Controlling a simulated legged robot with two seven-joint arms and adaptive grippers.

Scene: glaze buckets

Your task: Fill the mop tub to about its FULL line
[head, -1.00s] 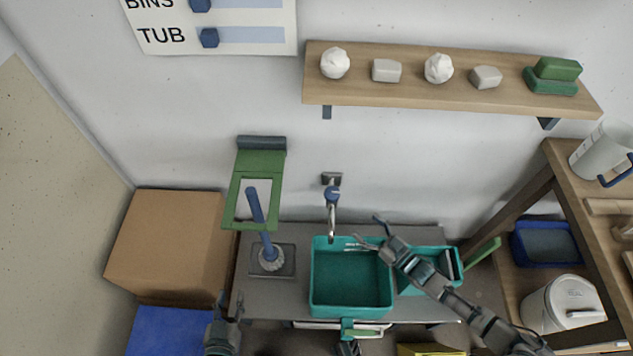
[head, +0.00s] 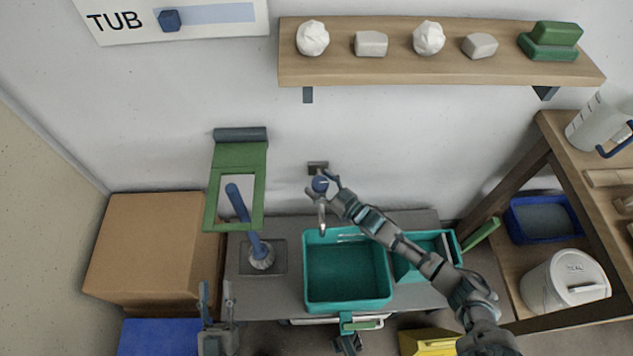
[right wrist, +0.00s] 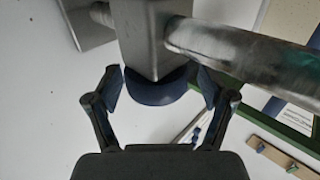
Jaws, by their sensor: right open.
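The teal mop tub (head: 348,303) stands on the grey counter under the tap spout (head: 322,222), with a smaller teal section at its right. I see no stream from the spout and cannot make out a water level or the FULL line. The tap's blue knob (head: 320,184) is on the wall fitting above. My right gripper (head: 319,186) is open around the knob; in the right wrist view the blue knob (right wrist: 160,92) sits between its spread fingers, with no clear grip. My left gripper (head: 216,288) is open and empty, left of the tub.
A blue-handled brush (head: 245,215) stands left of the tub, by a green wall-mounted frame (head: 240,155). A cardboard box (head: 150,245) is at the left. A wooden shelf (head: 430,70) hangs above. A wooden rack (head: 535,165) stands at the right.

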